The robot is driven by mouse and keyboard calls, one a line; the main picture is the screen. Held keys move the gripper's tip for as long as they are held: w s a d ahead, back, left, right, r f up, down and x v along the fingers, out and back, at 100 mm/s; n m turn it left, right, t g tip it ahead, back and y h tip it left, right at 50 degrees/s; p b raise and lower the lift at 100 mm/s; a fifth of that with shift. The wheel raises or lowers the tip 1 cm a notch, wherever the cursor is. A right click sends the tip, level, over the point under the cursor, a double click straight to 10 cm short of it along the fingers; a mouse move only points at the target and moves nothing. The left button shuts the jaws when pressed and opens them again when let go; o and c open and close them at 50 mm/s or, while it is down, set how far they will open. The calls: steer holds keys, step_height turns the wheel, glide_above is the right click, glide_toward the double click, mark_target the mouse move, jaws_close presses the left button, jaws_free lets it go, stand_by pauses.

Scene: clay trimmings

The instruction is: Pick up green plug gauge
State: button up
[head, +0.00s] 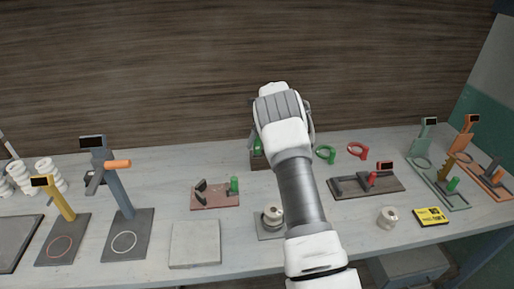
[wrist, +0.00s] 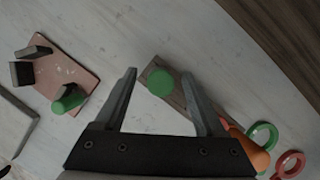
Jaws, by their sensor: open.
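A green round-topped plug gauge (wrist: 160,82) stands in a narrow grey-brown block (wrist: 178,98), seen from above in the wrist view. In the head view a bit of its green (head: 257,146) shows beside my arm, above the block (head: 258,163). My gripper (wrist: 159,74) is open and empty, with one finger on each side of the green top in the picture. I cannot tell how far above it the fingers are. In the head view my wrist hides the fingers and part of the block.
An orange handle (wrist: 250,150) is close by the right finger. Green (head: 326,154) and red (head: 358,151) rings lie right of the block. A pink plate (head: 205,203) with another green cylinder (head: 234,184) is to the left. Gauge stands fill both ends of the bench.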

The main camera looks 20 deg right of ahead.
steer(key=shift+w+f, duration=0.15)
steer(key=shift+f, duration=0.3)
jaws_close()
